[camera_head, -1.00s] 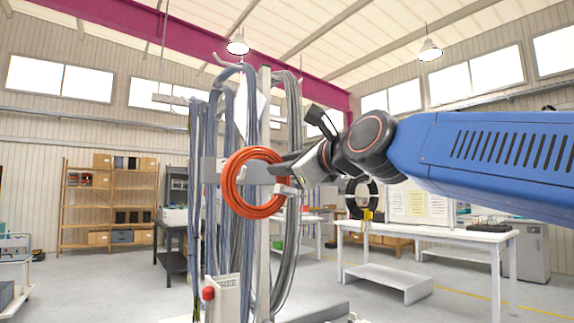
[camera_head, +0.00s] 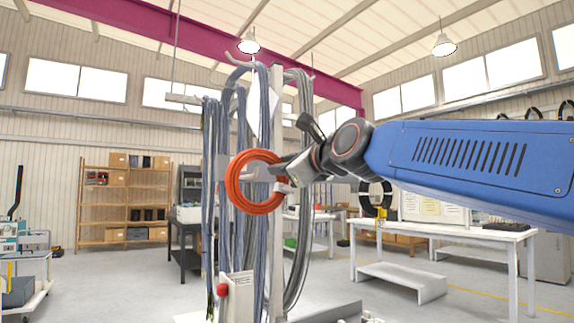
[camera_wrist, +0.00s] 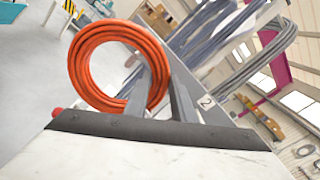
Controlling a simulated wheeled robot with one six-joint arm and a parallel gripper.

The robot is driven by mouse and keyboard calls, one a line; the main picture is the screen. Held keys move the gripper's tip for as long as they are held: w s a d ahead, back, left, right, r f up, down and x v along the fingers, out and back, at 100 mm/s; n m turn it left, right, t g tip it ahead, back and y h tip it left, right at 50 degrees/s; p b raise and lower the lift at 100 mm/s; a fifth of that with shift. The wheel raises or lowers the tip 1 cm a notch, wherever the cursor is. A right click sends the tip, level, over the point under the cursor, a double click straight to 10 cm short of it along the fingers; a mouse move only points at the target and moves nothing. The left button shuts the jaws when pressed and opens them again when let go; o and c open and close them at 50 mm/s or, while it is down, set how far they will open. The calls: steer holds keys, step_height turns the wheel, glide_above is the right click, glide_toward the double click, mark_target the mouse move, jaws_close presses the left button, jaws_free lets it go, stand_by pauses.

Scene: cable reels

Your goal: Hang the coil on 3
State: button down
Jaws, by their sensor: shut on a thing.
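An orange-red coil (camera_head: 233,183) is held in the air by my gripper (camera_head: 284,178), clamped at the right side of its ring. In the wrist view the coil (camera_wrist: 80,72) shows as a round loop, with the fingers of my gripper (camera_wrist: 160,92) shut on its right part. Behind it in the head view stands a cable rack with an upright post (camera_head: 277,110) and grey-blue cable bundles (camera_head: 240,120) hanging on it. I cannot make out a label 3.
A white table (camera_head: 450,236) with a low white step (camera_head: 400,281) stands to the right. A wooden shelf (camera_head: 107,195) stands at the back left. A red knob (camera_head: 222,290) on a pale box is low by the rack. Open floor lies left of the rack.

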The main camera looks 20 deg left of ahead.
steer(key=shift+w+a+f, duration=0.65)
steer(key=shift+w+a, duration=0.15)
steer(key=shift+a, duration=0.1)
steer(key=shift+w+a+f, duration=0.65)
steer(key=shift+w+a, duration=0.1)
steer(key=shift+a, duration=0.1)
steer(key=c, duration=0.8)
jaws_free()
steer(key=shift+f, duration=0.1)
steer(key=shift+o, duration=0.2)
steer(key=v, duration=1.1)
stand_by(0.3)
stand_by(0.4)
